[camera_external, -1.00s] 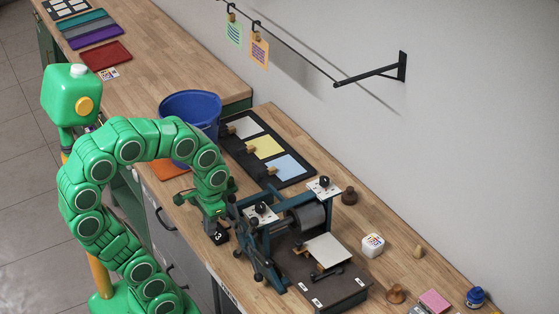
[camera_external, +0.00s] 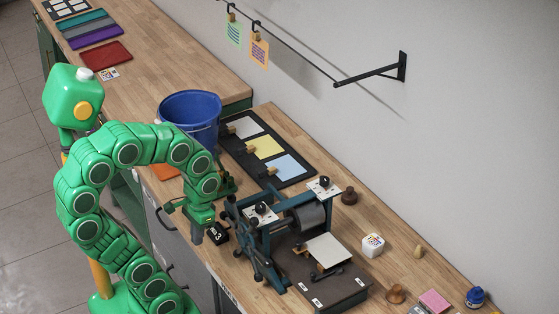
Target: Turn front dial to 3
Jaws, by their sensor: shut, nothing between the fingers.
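The press (camera_external: 300,245) stands on the wooden counter, with a dark roller, a blue-green frame and a spoked wheel on its left side. On top it carries two black knobs on white plates: the front dial (camera_external: 262,208) nearer me and the back dial (camera_external: 324,182). The dial markings are too small to read. My gripper (camera_external: 197,238) points down at the counter's front edge, left of the press and apart from the front dial. It looks shut and empty.
A blue bucket (camera_external: 190,115) and a black tray (camera_external: 295,175) with white, yellow and blue cards stand behind my arm. A wall rail (camera_external: 370,75) hangs above.

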